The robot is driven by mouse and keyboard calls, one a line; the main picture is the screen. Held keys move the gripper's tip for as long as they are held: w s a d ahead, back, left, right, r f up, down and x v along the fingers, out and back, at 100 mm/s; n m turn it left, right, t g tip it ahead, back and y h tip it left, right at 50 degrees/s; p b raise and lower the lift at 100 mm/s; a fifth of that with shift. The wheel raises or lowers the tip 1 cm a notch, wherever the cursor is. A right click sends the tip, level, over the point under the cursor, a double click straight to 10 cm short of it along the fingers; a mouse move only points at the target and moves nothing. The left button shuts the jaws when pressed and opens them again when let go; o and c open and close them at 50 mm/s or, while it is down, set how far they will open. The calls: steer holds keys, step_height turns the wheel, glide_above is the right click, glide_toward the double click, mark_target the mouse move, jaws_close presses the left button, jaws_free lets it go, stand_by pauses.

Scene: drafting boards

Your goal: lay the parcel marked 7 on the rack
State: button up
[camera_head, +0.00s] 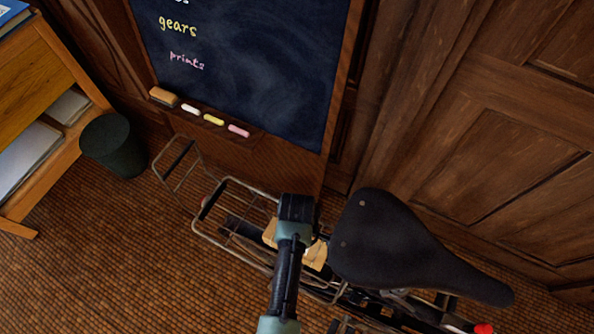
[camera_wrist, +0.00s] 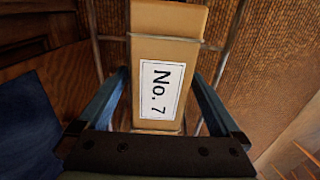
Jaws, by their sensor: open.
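The parcel (camera_wrist: 166,22) is a tan box with a white label reading "No. 7". It appears to lie on the wire rack (camera_wrist: 97,45) behind the bicycle saddle, with rack bars showing on both sides of it. In the head view the parcel (camera_head: 315,256) is mostly hidden under my arm, above the rack (camera_head: 196,226). My gripper (camera_wrist: 158,75) is open, with one finger on each side of the parcel and gaps showing between. Its fingertips are hidden in the head view.
A black saddle (camera_head: 388,240) stands close to the right of my arm. A chalkboard (camera_head: 250,75) with a chalk ledge stands behind the rack. A dark bin (camera_head: 113,146) and a wooden cabinet (camera_head: 40,80) are at left. Bare floor (camera_head: 120,270) lies at lower left.

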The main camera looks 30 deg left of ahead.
step_height(320, 180, up, 7)
steer(key=shift+p, duration=0.8)
